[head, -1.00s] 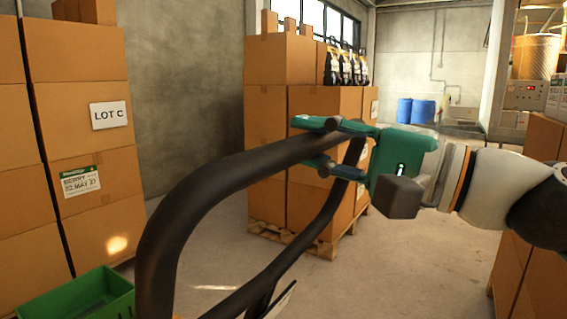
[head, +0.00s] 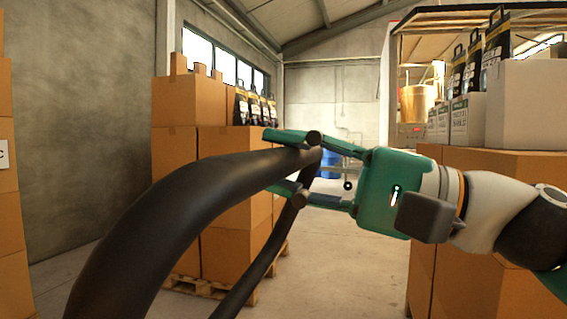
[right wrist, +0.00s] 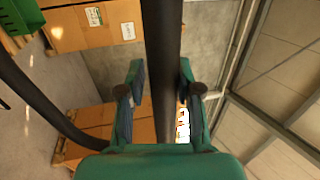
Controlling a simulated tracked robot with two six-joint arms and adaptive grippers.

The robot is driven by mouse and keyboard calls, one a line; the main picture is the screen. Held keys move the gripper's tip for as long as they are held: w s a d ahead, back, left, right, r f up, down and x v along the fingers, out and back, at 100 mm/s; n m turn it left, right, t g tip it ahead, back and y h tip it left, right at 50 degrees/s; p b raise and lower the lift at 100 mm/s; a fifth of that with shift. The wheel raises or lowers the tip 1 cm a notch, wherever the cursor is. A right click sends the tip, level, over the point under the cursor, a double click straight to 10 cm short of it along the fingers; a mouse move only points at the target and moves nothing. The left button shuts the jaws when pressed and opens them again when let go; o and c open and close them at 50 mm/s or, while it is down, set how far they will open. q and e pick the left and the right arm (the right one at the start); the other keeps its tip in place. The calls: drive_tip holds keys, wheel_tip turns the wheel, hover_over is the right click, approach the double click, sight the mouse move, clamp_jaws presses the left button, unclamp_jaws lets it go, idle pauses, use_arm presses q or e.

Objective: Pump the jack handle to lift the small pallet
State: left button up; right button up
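The jack handle (head: 195,190) is a thick black loop that rises from the bottom left of the head view and bends toward my right gripper (head: 278,162). That gripper is green, comes in from the right, and has one finger on each side of the bar. The jack's body and forks are out of view. A wooden pallet (head: 205,288) under stacked cartons shows partly behind the handle; I cannot tell if it is the small pallet. My left gripper is not in view.
Stacked cartons (head: 225,245) stand behind the handle. More cartons (head: 485,240) stand at the right, near my right arm. Bare floor (head: 345,265) lies between them. A green crate (right wrist: 18,30) shows in the right wrist view.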

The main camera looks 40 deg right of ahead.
drive_tip(key=shift+o, duration=1.3)
drive_tip(key=shift+w, duration=0.1)
drive_tip(key=shift+r, duration=0.1)
drive_tip(key=shift+d, duration=0.1)
drive_tip(key=shift+v, duration=6.05)
